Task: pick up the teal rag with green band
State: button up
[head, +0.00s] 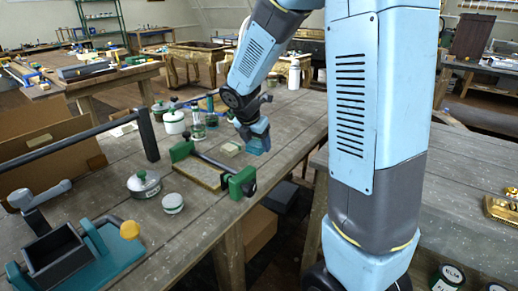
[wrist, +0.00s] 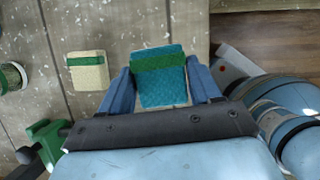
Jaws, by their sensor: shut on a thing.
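The teal rag with a green band (wrist: 159,78) lies between the two blue fingers of my gripper (wrist: 160,88) in the wrist view. The fingers are shut on its left and right sides. The green band runs across its far part. In the head view my gripper (head: 256,142) is low over the right edge of the workbench, and the rag is hard to tell apart from the blue fingers there. I cannot tell whether the rag touches the bench top.
A cream block with a green band (wrist: 87,71) lies just left of my gripper. A green-ended clamp frame (head: 241,183) stands nearer on the bench (head: 215,226). Bottles and jars, including a white-green jar (head: 174,122), stand to the left. The bench edge drops off at right.

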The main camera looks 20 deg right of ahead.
aim_at(261, 145)
jog(key=s+r, duration=0.2)
jog(key=r, duration=0.1)
jog(key=shift+s+a+r, duration=0.1)
jog(key=shift+s, duration=0.2)
jog(key=s+r, duration=0.3)
jog(key=s, duration=0.6)
jog(key=shift+a+r, duration=0.3)
jog(key=shift+r, duration=0.05)
jog(key=o, duration=0.5)
jog(key=c, duration=0.4)
